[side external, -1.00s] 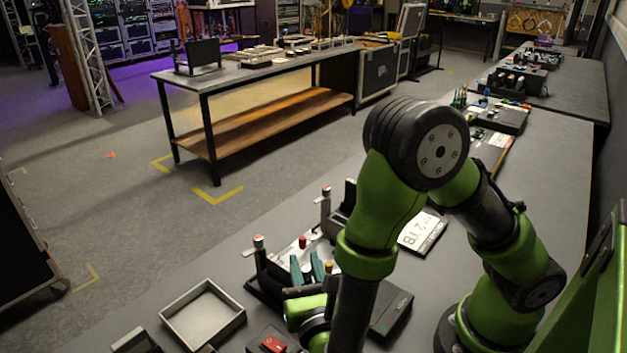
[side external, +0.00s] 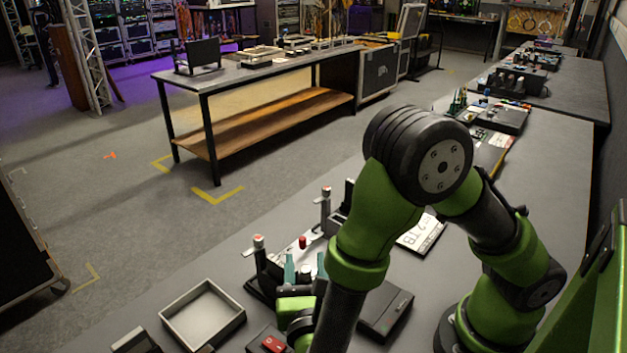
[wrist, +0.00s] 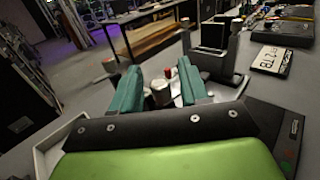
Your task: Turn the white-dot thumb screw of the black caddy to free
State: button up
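My gripper shows in the wrist view (wrist: 158,80) with its two teal fingers apart. A pale metallic round knob (wrist: 160,92) stands between and beyond them, with no clear contact. In the side view my gripper (side external: 306,268) is low over the bench beside the black caddy (side external: 262,284), partly hidden by my arm. Upright posts with pale, red-marked tops (side external: 258,241) (side external: 326,191) stand at the caddy area. A red knob (side external: 303,242) stands between them and also shows in the wrist view (wrist: 167,73). I cannot make out a white dot on any screw.
An empty pale tray (side external: 203,314) lies left of the caddy. A black box (side external: 386,314) lies right of my gripper. A white number plate (side external: 421,234) lies farther back. A black block (wrist: 211,37) stands beyond the right finger.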

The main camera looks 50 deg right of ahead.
jog(key=shift+s, duration=0.1)
jog(key=v, duration=1.2)
